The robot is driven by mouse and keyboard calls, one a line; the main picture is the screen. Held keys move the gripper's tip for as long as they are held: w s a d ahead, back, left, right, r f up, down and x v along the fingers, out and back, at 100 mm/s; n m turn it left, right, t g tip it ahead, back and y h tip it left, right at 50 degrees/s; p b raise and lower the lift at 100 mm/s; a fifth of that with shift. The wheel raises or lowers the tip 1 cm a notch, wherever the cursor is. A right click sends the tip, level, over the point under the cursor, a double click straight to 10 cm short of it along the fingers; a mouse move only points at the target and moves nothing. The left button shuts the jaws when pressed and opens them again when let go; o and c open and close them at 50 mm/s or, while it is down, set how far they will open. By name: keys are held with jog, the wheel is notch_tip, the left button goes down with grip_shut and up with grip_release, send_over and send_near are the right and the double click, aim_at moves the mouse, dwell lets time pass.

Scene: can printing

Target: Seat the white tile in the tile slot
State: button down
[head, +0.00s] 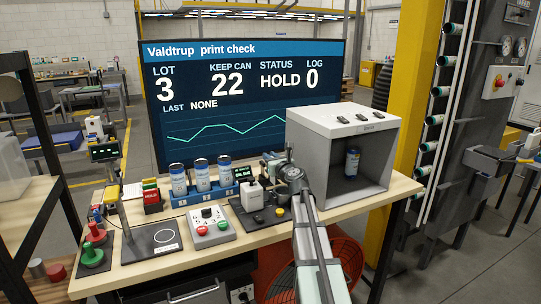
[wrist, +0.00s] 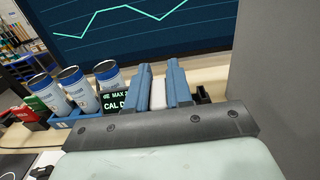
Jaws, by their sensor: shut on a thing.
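My gripper (wrist: 161,72) is shut on the white tile (wrist: 158,95), which shows as a pale block between the two blue-grey fingers in the wrist view. In the head view my gripper (head: 274,161) is at the back of the bench, left of the grey booth, and the tile is too small to make out there. A small dark part (wrist: 202,94) shows just right of the fingers in the wrist view. I cannot clearly pick out the tile slot; the fingers hide what lies behind them.
A display reading CAL (wrist: 115,102) stands close left of the fingers. Several cans stand in a blue rack (head: 180,199) left of it. The booth (head: 343,130) holds one can (head: 352,163). A white device (head: 253,196) and a button box (head: 208,229) stand in front.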

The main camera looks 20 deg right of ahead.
aim_at(271, 181)
jog(key=shift+f, duration=1.9)
jog(key=shift+f, duration=2.35)
jog(key=c, duration=0.9)
grip_release()
jog(key=shift+c, duration=0.2)
jog(key=shift+s, duration=0.1)
jog(key=s, duration=1.3)
jog(key=shift+s, duration=0.3)
